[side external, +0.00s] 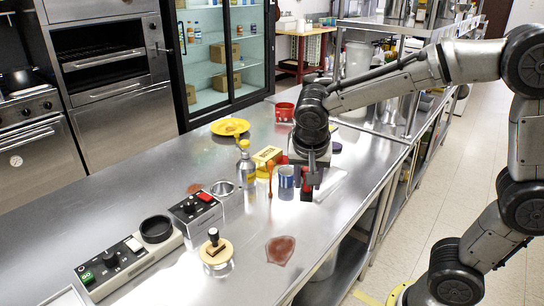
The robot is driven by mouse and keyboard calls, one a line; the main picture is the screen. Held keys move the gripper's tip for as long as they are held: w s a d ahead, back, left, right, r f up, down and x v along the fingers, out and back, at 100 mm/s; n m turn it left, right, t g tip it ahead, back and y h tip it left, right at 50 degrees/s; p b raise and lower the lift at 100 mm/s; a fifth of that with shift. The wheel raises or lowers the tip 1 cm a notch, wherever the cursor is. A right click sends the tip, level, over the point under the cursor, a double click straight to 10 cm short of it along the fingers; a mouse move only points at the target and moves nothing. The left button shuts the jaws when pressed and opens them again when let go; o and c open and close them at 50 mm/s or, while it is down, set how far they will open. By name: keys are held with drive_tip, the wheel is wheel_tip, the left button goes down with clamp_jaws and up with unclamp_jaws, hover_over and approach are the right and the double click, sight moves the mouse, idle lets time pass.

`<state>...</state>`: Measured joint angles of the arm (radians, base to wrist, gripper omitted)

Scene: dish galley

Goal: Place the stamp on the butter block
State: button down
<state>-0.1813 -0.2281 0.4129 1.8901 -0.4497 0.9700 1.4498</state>
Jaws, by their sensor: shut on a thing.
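A yellow block (267,154), which looks like the butter block, lies on the steel counter left of my gripper. My gripper (308,181) points down over the counter, right of the blue-and-white cup. It is shut on a small red and dark thing (306,187), partly hidden by the fingers; I cannot tell whether this is the stamp. A stamp-like piece with a black knob (213,234) stands upright on a round cream-coloured top (222,256) at the front of the counter, apart from my gripper.
The blue-and-white cup (286,177) and a grey bottle with a yellow top (245,165) stand near the yellow block. A yellow plate (230,126) and red container (285,112) are farther back. A control panel (125,258) lies front left. A reddish patch (280,249) marks the counter.

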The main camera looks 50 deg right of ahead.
drive_tip(key=w+d+r+n+t+y, duration=0.1)
drive_tip(key=w+r+n, duration=0.2)
drive_tip(key=w+n, duration=0.3)
drive_tip(key=n+y, duration=0.1)
hover_over(265, 151)
drive_tip(key=s, duration=0.2)
drive_tip(key=shift+t, duration=0.3)
drive_tip(key=f, duration=0.8)
drive_tip(key=shift+s+a+f, duration=0.15)
drive_tip(key=shift+a+f, duration=0.1)
drive_tip(key=shift+a, duration=0.1)
drive_tip(key=shift+w+d+f, duration=0.15)
drive_tip(key=shift+w+f, duration=0.25)
drive_tip(key=shift+f, duration=1.65)
drive_tip(key=shift+f, duration=0.1)
